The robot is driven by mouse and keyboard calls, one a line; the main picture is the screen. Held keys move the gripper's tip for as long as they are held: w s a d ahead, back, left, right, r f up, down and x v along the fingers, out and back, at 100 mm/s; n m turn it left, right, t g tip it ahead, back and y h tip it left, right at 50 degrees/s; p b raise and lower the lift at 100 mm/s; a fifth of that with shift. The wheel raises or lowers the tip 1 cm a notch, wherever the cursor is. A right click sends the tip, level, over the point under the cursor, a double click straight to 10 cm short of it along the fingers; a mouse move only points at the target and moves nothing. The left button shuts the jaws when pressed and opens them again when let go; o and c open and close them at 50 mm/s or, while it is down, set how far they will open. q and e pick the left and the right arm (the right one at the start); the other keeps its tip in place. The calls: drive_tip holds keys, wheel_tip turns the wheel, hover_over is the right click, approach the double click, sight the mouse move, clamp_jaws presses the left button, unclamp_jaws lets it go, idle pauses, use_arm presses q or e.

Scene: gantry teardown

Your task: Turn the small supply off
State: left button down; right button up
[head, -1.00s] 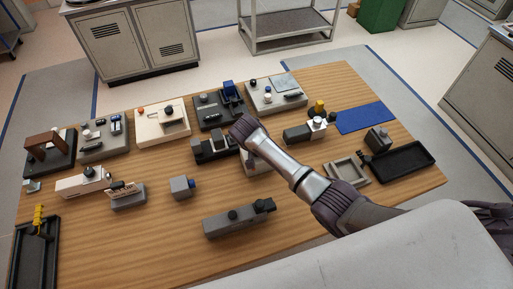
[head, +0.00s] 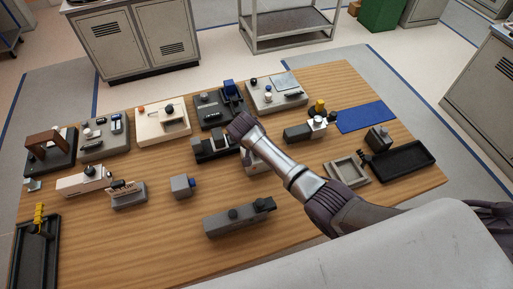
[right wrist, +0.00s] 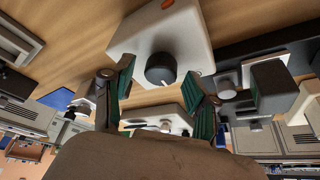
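A pale box with a black round knob and an orange spot (right wrist: 160,35) shows in the right wrist view; it looks like the small supply. In the head view only a pale edge of it (head: 251,168) shows below my arm; the rest is hidden. My right gripper (right wrist: 158,78) is open, its two teal-padded fingers apart on either side of the black knob (right wrist: 161,69). I cannot tell whether either pad touches the knob. In the head view my right wrist (head: 242,127) covers the fingers. My left gripper is not in view.
A dark device (head: 212,146) stands close left of my right wrist. A grey box with black knobs (head: 239,218) lies in front. Several other devices line the back. A blue mat (head: 366,117) and black tray (head: 402,160) are at right. Bare wood lies left of centre.

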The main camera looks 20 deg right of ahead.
drive_tip(key=v, duration=1.2)
idle(0.5)
